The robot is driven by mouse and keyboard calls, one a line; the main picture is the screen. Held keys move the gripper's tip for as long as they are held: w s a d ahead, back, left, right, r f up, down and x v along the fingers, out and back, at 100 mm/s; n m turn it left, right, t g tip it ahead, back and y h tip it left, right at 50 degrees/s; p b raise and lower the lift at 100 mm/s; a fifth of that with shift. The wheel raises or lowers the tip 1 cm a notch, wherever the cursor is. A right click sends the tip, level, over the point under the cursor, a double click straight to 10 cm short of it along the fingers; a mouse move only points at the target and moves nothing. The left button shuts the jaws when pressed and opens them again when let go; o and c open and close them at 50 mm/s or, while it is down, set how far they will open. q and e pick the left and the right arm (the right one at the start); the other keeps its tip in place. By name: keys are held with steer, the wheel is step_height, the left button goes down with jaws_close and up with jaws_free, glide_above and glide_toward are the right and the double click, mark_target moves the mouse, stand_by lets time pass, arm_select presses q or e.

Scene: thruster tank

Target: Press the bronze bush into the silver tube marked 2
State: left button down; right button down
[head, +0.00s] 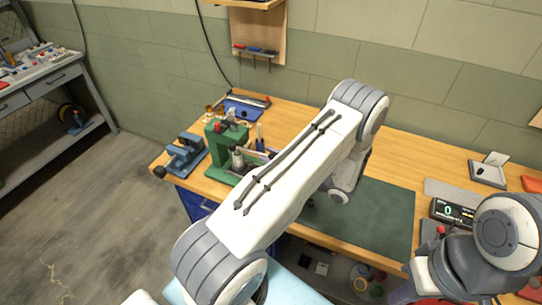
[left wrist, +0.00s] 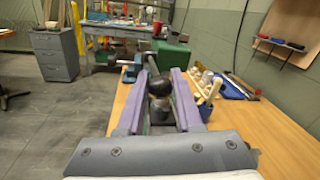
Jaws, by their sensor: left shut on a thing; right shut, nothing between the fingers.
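The green press (head: 215,143) stands at the left end of the bench; part of it shows in the left wrist view (left wrist: 174,55). My left gripper (left wrist: 159,88) is shut on a dark round knob (left wrist: 158,83), which looks like the press's handle end. A dark grey piece (left wrist: 160,108) shows just below the knob between the fingers. In the head view my left arm mostly hides this gripper. A grey upright part (head: 237,158) stands at the press's front. I cannot pick out the bronze bush or the tube marked 2. My right gripper is not in view.
A blue vise (head: 185,153) stands left of the press. A blue tray (head: 243,107) lies behind it. A green mat (head: 385,220) covers the middle bench. A counter reading 0 (head: 453,211) is at right, near my right arm. A tool rack hangs on the wall.

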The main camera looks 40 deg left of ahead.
arm_select(q)
steer(key=shift+s+f, duration=0.1)
steer(key=shift+f, duration=0.05)
steer(key=shift+f+b, duration=0.3)
steer(key=shift+b, duration=0.4)
steer(key=c, duration=0.6)
jaws_free()
steer(key=shift+r, duration=0.15)
steer(key=shift+d, duration=0.1)
